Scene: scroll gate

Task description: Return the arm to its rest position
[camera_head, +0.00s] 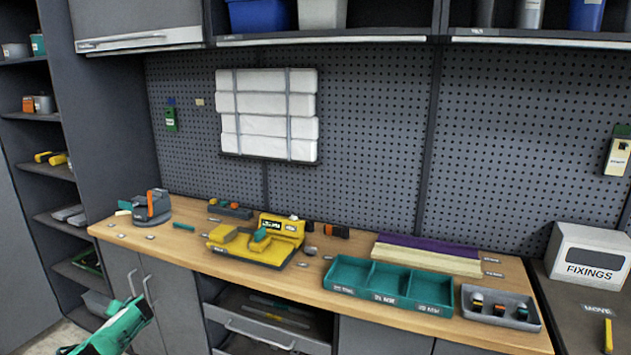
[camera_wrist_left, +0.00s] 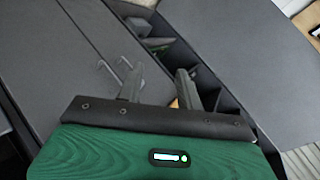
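My left arm's green end shows at the lower left of the head view, low in front of the grey cabinet doors (camera_head: 160,300) and below the bench top. In the left wrist view my left gripper (camera_wrist_left: 157,78) has its two dark fingers apart, with nothing between them. It is clear of the wooden workbench (camera_head: 330,270). My right gripper and right arm are not in view.
On the bench stand a yellow machine (camera_head: 258,243), a teal three-part tray (camera_head: 388,287), a grey tray (camera_head: 500,306) and a grey-orange device (camera_head: 152,207). A shelf unit (camera_head: 40,170) is at left. A FIXINGS box (camera_head: 587,258) is at right.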

